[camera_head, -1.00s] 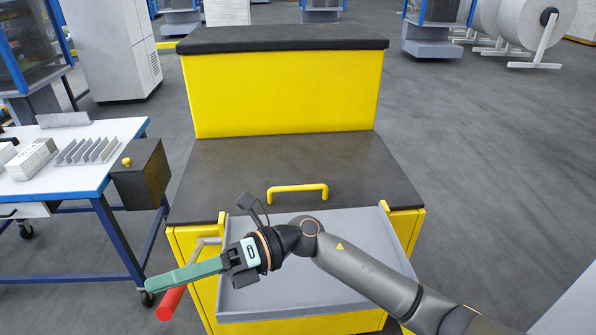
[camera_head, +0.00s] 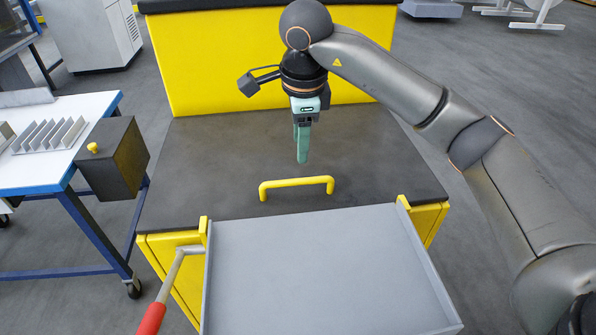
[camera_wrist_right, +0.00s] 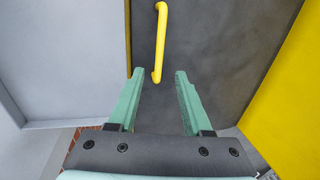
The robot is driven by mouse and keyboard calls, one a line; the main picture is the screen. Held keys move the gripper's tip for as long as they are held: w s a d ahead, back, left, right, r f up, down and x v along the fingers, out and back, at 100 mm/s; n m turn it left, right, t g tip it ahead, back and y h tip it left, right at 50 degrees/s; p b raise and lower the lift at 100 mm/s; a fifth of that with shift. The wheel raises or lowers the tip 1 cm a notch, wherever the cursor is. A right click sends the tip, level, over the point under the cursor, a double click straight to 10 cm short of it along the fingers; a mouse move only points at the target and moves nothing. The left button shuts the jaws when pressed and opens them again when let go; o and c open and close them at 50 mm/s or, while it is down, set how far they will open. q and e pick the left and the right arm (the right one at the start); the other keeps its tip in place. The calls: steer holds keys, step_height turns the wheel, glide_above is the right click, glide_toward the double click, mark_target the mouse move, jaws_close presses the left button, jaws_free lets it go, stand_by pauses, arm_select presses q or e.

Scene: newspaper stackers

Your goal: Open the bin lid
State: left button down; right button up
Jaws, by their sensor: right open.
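The bin is a yellow cabinet with a flat dark lid (camera_head: 200,165). A yellow bar handle (camera_head: 297,184) stands on the lid near its front edge. My right gripper (camera_head: 302,160) points down above the lid, just behind the handle in the head view. In the right wrist view its two green fingers (camera_wrist_right: 157,92) are apart and empty. The handle (camera_wrist_right: 160,40) shows there ahead of the fingertips, its near end close to the gap between them. The lid is down flat. My left gripper is not in view.
A grey tray (camera_head: 320,270) sticks out from the bin's front. A crank with a red grip (camera_head: 150,318) is at its left. A white table (camera_head: 50,165) and a dark box (camera_head: 112,160) stand left. The yellow back panel (camera_head: 210,70) rises behind the lid.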

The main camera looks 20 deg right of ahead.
mark_target(298, 180)
steer(key=f, duration=0.3)
steer(key=w+f, duration=0.1)
steer(key=f, duration=0.3)
steer(key=w+f, duration=0.1)
steer(key=f, duration=0.2)
steer(key=shift+d+f, duration=0.2)
steer(key=shift+f, duration=0.05)
jaws_close()
stand_by(0.9)
